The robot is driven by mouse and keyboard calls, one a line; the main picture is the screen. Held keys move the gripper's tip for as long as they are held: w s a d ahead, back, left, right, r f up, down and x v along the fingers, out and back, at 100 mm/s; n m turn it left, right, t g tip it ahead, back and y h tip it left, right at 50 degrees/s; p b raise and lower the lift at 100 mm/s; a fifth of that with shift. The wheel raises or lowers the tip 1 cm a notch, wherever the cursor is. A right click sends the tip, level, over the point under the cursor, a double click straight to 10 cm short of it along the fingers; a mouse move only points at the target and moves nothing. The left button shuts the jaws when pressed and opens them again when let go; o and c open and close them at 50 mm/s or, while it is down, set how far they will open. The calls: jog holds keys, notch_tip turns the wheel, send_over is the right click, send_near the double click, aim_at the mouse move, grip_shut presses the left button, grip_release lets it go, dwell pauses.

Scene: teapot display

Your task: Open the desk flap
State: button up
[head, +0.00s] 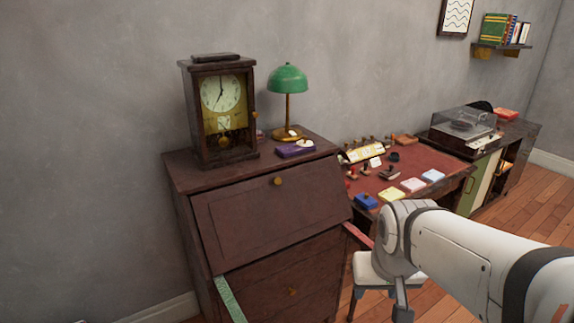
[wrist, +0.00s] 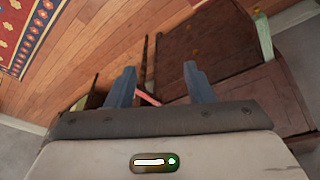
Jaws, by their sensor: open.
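The desk flap (head: 270,215) is the slanted dark brown panel on the front of the desk, and it is shut in the head view. Its round brass knob (head: 278,181) sits near the upper edge. A green strip (head: 229,298) and a red strip (head: 357,236) stick out at the flap's lower corners. In the wrist view my gripper (wrist: 158,80) is open and empty, its two blue-grey fingers apart. The flap seems to be the brown panel (wrist: 250,98) at the right there, apart from the fingers. The knob cannot be made out in the wrist view.
A clock (head: 220,110) and a green lamp (head: 288,92) stand on the desk top, with a purple box (head: 295,149). To the right are a low table (head: 400,175) with small items, a stool (head: 372,270) and a record player (head: 465,125). Wood floor (wrist: 95,45) is open beside a rug.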

jog(key=w+a+f+n+t+y+b, duration=0.15)
jog(key=w+t, duration=0.25)
jog(key=w, duration=1)
jog(key=w+f+t+h+b, duration=0.1)
jog(key=w+f+t+b, duration=0.15)
jog(key=w, duration=1.05)
jog(key=n+t+y+b, duration=0.4)
jog(key=n+t+y, duration=0.1)
jog(key=y, duration=0.5)
send_near(278, 181)
jog(key=x, duration=0.8)
jog(key=shift+r+p, duration=0.1)
jog(key=shift+p, duration=0.2)
jog(key=shift+d, duration=0.1)
grip_shut()
